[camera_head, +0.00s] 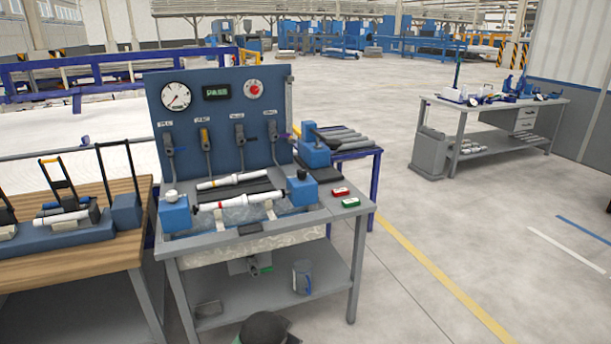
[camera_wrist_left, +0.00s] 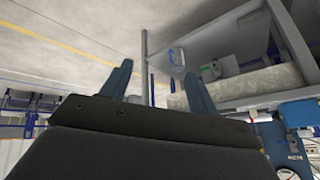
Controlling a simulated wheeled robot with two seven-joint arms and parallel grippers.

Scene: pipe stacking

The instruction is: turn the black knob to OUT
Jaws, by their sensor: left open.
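A test bench with a blue upright panel (camera_head: 225,130) stands at centre left in the head view. A small dark knob (camera_head: 301,174) sits on top of the right blue block (camera_head: 301,191); it may be the black knob. No OUT marking is readable. A red round knob (camera_head: 254,89) is on the panel's upper right. My left gripper (camera_wrist_left: 158,70) is open and empty in the left wrist view, its two fingers apart below the level of the bench top. It is not clearly seen in the head view. My right gripper does not show.
White pipes (camera_head: 240,201) lie across the bench. Several levers, a gauge (camera_head: 175,96) and a display (camera_head: 216,92) are on the panel.

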